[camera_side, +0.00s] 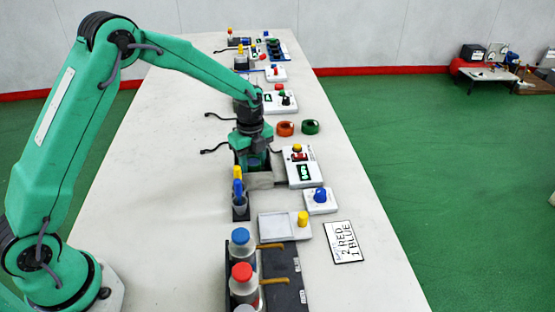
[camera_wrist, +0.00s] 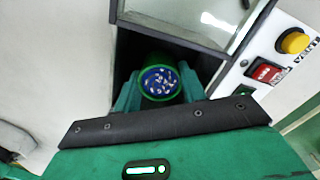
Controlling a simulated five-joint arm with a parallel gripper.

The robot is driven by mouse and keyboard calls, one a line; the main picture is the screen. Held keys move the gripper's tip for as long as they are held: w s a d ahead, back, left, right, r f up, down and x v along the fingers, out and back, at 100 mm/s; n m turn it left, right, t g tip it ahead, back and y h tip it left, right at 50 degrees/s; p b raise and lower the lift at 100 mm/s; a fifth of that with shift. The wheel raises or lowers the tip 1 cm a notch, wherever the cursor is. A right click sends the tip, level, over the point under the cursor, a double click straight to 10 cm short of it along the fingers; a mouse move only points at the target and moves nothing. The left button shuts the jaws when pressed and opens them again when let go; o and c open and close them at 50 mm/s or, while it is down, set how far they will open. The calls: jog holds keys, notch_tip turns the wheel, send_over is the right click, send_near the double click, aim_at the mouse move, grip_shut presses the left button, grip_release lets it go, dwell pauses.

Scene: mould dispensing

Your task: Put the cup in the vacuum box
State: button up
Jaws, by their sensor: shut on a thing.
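The cup (camera_wrist: 160,84) is green-rimmed and holds blue material with pale bits, seen from above in the wrist view. My gripper (camera_wrist: 158,92) is shut on it, with a green finger on each side. The cup is at the dark opening of the vacuum box (camera_wrist: 205,22), whose clear-windowed lid part shows at the top. I cannot tell whether the cup touches the floor of the box. In the side view my gripper (camera_side: 252,160) points down at the vacuum box (camera_side: 264,183), and the cup is not clearly seen.
A control panel (camera_side: 301,168) with a yellow button, red switch and green display adjoins the box on its right. A holder (camera_side: 240,208) with blue and yellow tools stands just in front. Red-capped (camera_side: 243,285) and blue-capped (camera_side: 241,248) bottles stand nearer. The table's left side is clear.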

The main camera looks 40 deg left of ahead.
jog(key=shift+f, duration=0.3)
dwell(0.5)
jog(key=o, duration=1)
jog(key=shift+o, duration=0.2)
jog(key=shift+r, duration=0.1)
notch_tip(320, 180, up, 7)
dwell(0.3)
